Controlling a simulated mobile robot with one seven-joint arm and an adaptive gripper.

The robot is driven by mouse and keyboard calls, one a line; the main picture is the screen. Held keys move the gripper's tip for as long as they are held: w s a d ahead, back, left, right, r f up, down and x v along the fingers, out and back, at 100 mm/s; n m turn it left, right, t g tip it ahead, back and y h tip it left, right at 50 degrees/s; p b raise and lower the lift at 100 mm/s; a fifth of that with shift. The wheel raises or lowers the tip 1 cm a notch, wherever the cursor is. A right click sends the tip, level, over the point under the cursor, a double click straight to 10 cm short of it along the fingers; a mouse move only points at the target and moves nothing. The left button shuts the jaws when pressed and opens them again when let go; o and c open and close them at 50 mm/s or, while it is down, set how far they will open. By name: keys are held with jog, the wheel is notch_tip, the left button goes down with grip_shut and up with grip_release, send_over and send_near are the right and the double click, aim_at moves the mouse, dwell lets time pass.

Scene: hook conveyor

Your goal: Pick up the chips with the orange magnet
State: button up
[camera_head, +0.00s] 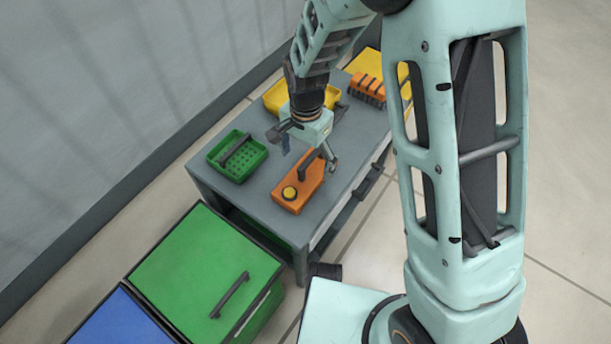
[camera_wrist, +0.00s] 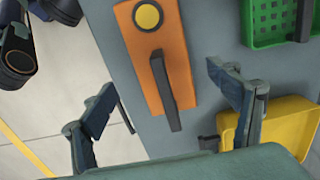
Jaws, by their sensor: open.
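The orange magnet (camera_head: 292,201) is a flat orange block with a round yellow button and a dark bar handle (camera_head: 312,163). It lies on the grey table's front part. In the wrist view the magnet (camera_wrist: 183,63) is upper centre, its handle (camera_wrist: 165,90) between my open fingers. My gripper (camera_head: 309,156) is open and empty above the handle end, fingers either side and apart from it; its fingertips also show in the wrist view (camera_wrist: 161,77). I cannot make out any chips in either view.
A green perforated tray (camera_head: 225,164) with a dark handle is left on the table (camera_head: 262,191). A yellow tray (camera_head: 274,98) and a slotted orange piece (camera_head: 368,88) are farther back. A green lidded bin (camera_head: 190,262) and a blue one (camera_head: 115,322) stand in front.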

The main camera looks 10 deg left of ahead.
aim_at(306, 174)
notch_tip(306, 174, down, 7)
jog(key=b, duration=0.2)
jog(key=shift+w+b, duration=0.1)
jog(key=shift+b, duration=0.2)
jog(key=shift+a+r, duration=0.1)
jog(key=shift+r, duration=0.05)
jog(key=c, duration=2.2)
